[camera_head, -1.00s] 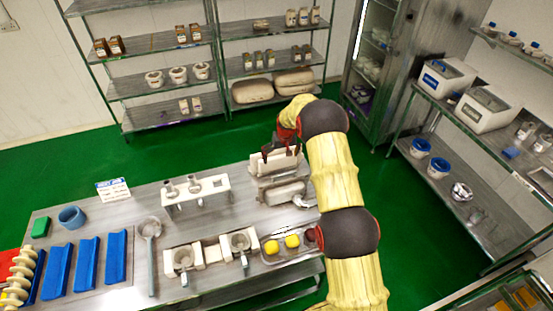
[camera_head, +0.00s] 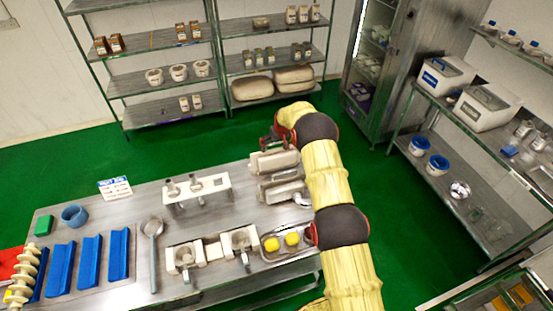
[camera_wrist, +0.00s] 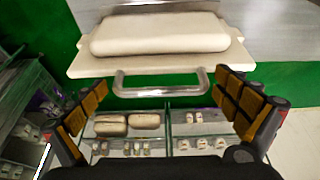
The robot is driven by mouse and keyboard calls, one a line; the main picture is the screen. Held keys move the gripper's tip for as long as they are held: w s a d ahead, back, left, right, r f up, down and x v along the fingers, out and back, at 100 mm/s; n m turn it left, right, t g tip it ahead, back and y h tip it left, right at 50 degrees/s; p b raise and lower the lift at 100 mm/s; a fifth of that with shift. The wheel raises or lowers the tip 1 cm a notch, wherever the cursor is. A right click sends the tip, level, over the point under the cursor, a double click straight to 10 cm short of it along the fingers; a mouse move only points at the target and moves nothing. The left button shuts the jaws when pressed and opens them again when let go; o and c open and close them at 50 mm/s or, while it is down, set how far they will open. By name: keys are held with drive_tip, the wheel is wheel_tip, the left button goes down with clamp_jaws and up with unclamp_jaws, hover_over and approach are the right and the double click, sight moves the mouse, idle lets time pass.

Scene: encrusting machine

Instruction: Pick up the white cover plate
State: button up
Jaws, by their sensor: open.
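The white cover plate (camera_wrist: 160,62) fills the upper middle of the wrist view, with a raised block on it and a grey bar handle (camera_wrist: 160,84) along its near edge. In the head view a pale plate that looks like it (camera_head: 272,160) is at the table's far right end. My gripper (camera_wrist: 160,88) is open, with its orange-padded fingers apart to the left and right of the handle. I see no contact with it. In the head view my gripper (camera_head: 268,140) is just beyond the plate, partly hidden by my arm.
A similar pale piece (camera_head: 283,190) sits in front of the plate. A white stand (camera_head: 197,191) is to its left, and a tray (camera_head: 287,254) with yellow pieces is nearer. Green floor separates the table from the shelves (camera_head: 165,85) behind.

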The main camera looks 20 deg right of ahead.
drive_tip(key=shift+w+f, duration=0.25)
drive_tip(key=shift+f, duration=0.45)
drive_tip(key=c, duration=0.3)
drive_tip(key=c, duration=1.5)
drive_tip(key=shift+w+r, duration=0.1)
drive_tip(key=shift+r, duration=0.05)
